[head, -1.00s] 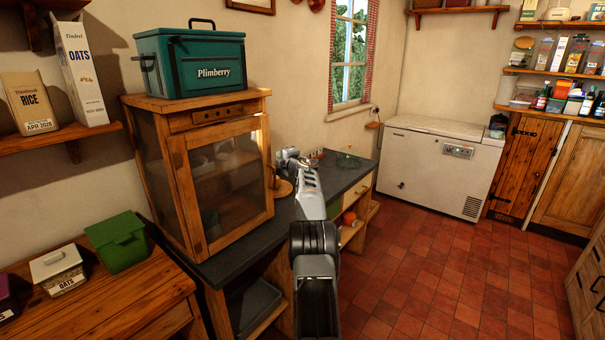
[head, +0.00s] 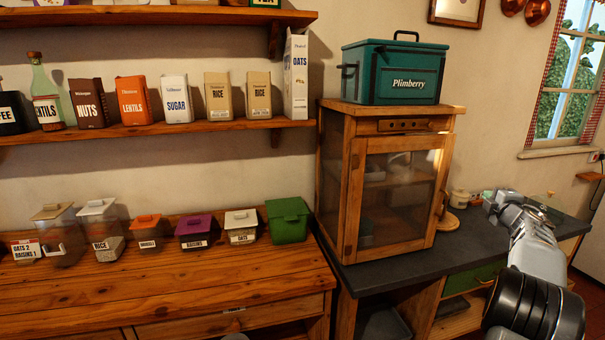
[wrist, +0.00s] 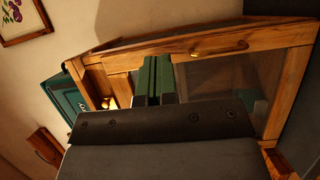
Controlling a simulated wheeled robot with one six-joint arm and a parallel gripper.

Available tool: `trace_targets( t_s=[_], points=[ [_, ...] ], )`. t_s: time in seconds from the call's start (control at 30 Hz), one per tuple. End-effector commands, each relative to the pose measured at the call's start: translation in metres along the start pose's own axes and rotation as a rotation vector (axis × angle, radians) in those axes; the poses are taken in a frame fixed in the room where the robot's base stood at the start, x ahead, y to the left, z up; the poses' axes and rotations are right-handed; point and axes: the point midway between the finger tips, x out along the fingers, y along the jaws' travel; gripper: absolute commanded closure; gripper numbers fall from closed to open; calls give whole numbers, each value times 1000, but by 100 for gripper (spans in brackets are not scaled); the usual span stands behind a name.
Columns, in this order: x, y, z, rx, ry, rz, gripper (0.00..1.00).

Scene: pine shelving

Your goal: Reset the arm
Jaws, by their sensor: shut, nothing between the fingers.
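My arm (head: 535,245) reaches in from the lower right of the head view, over the dark worktop. My gripper (head: 492,203) is at its far end, to the right of the glass-fronted wooden cabinet (head: 348,190); its fingertips are small and hard to make out there. In the wrist view my gripper (wrist: 155,80) shows its two greenish fingers together, with nothing held between them. The cabinet also fills much of the wrist view (wrist: 290,95), tilted, beyond the fingers. I cannot tell whether the fingers touch it.
A teal Plimberry box (head: 395,75) stands on the cabinet. The dark worktop (head: 420,262) runs below it. To the left, a wooden counter (head: 160,290) holds several lidded containers, and a shelf (head: 200,127) above holds packets and a bottle. The counter's front part is clear.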

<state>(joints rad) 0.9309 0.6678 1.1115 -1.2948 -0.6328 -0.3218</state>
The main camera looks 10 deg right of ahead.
Motion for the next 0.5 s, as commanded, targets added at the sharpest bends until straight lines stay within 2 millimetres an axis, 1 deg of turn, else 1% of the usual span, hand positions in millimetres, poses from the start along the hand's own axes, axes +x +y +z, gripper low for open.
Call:
trace_targets(
  t_s=[0.07,0.17,0.2,0.23,0.27,0.33,0.37,0.4,0.47,0.5],
  points=[
    [-1,-6,14,58,-80,-12,100],
    [-9,-45,40,219,-249,-75,100],
    [-19,-63,50,303,-337,-107,100],
    [-28,-72,53,369,-404,-129,100],
    [-36,-82,50,437,-467,-154,100],
    [-58,-103,30,597,-606,-225,100],
    [-69,-111,15,663,-661,-262,100],
    [-84,-122,-8,747,-728,-313,100],
    [-108,-136,-44,851,-810,-391,100],
    [-125,-143,-69,909,-856,-445,100]
  ],
)
